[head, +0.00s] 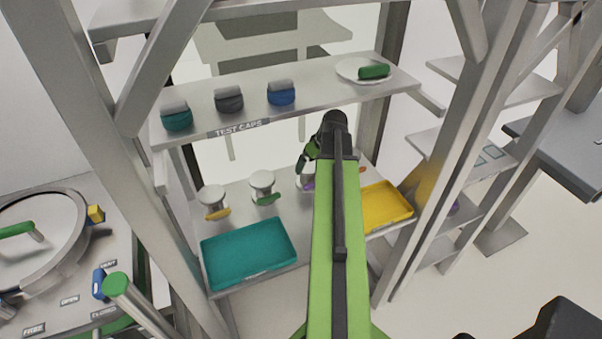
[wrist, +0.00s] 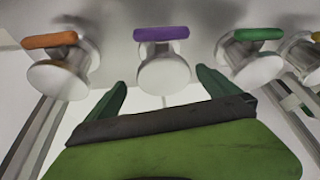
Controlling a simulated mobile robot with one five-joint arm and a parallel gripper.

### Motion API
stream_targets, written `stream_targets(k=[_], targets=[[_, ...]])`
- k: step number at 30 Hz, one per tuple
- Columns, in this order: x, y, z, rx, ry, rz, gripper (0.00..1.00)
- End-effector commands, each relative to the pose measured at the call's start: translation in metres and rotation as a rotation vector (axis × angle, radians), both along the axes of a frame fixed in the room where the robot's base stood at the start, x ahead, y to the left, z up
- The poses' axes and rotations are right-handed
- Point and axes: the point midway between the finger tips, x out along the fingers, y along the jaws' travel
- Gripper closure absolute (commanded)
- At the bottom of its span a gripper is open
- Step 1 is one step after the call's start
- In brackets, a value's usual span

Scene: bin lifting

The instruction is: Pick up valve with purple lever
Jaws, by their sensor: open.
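The valve with the purple lever (head: 308,184) stands on the lower shelf in the head view, partly hidden behind my arm. In the wrist view its purple lever (wrist: 161,34) and round white body (wrist: 164,74) are near the top middle. My gripper (head: 306,157) is at this valve in the head view. In the wrist view my gripper (wrist: 162,79) has its two green fingers spread apart, one on each side of the white body in the picture. Nothing is clamped between them. I cannot tell whether either finger touches the valve.
Valves with a green lever (head: 266,199), a yellow lever (head: 217,214) and an orange lever (wrist: 50,41) flank it closely. A teal tray (head: 248,252) and a yellow tray (head: 384,206) lie in front. The upper shelf (head: 330,91) and rack posts bound the space.

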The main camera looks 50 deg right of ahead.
Motion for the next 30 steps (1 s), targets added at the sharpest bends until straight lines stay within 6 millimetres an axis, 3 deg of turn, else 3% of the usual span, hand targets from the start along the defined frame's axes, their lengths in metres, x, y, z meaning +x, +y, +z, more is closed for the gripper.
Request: stream_targets(k=[8,14,22,30], targets=[[0.010,0.001,-0.024,0.000,0.000,0.005,0.00],[0.013,0.001,-0.028,0.000,0.000,0.005,0.00],[0.032,0.001,-0.070,0.000,0.001,0.006,0.00],[0.034,0.001,-0.068,0.000,0.001,0.006,0.00]])
